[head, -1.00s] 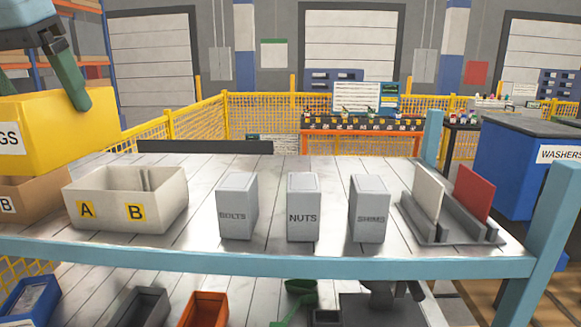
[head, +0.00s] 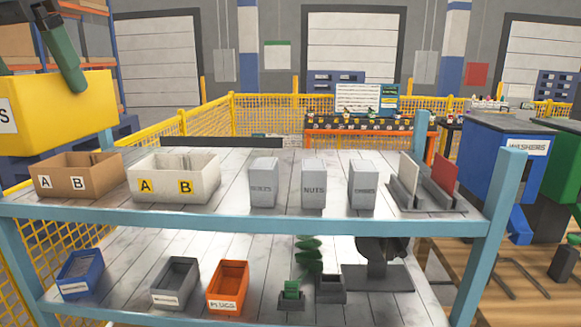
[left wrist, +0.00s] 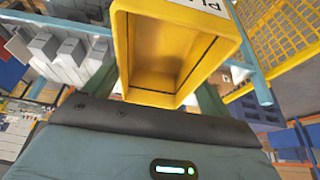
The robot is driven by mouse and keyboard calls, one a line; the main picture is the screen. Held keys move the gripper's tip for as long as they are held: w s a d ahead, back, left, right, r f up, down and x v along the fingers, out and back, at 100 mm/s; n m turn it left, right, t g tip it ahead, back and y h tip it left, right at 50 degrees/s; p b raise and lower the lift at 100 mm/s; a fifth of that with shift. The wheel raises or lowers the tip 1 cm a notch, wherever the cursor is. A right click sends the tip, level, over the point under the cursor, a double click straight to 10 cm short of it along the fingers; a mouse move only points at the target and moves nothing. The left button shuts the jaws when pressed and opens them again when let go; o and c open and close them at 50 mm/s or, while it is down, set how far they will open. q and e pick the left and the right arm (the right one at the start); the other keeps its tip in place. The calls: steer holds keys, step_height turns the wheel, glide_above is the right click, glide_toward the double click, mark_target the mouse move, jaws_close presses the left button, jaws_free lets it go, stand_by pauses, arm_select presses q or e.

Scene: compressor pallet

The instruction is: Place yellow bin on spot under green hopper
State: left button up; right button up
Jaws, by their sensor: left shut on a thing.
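The yellow bin (head: 60,112) hangs at the left edge of the head view, above the shelf's upper deck, with part of its label cut off. My left gripper (head: 66,60) is shut on it, with a dark green finger over its side. In the left wrist view the bin (left wrist: 170,52) shows its open, empty inside. The green hopper (head: 562,165) stands at the far right edge, partly hidden behind the blue washers hopper (head: 500,165). The spot under the green hopper cannot be made out. My right gripper is out of view.
A blue-framed shelf (head: 260,232) fills the middle, holding a brown box (head: 78,180), a cream box (head: 172,183), grey canisters (head: 313,185) and small bins below. A wooden surface (head: 470,262) lies at the right. Yellow fencing (head: 270,106) runs behind.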

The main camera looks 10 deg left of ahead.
arm_select(q)
steer(key=s+a+f+n+y, duration=0.1)
steer(key=s+a+f+n, duration=0.1)
steer(key=a+f, duration=0.5)
steer(key=s+a+f+n, duration=0.2)
steer(key=a+f, duration=0.3)
steer(key=a, duration=0.4)
step_height(320, 180, down, 14)
steer(key=w+a, duration=0.1)
steer(key=w+d+f+m, duration=0.1)
steer(key=w+d+f, duration=0.3)
steer(key=d+f, duration=0.85)
steer(key=w+d+f+m, duration=0.1)
steer(key=d+m, duration=0.1)
steer(key=d, duration=0.7)
steer(key=d+f+m+h, duration=0.1)
steer(key=d+m, duration=0.1)
steer(key=d, duration=0.8)
steer(key=shift+w+f+p, duration=0.35)
steer(key=shift+f, duration=0.05)
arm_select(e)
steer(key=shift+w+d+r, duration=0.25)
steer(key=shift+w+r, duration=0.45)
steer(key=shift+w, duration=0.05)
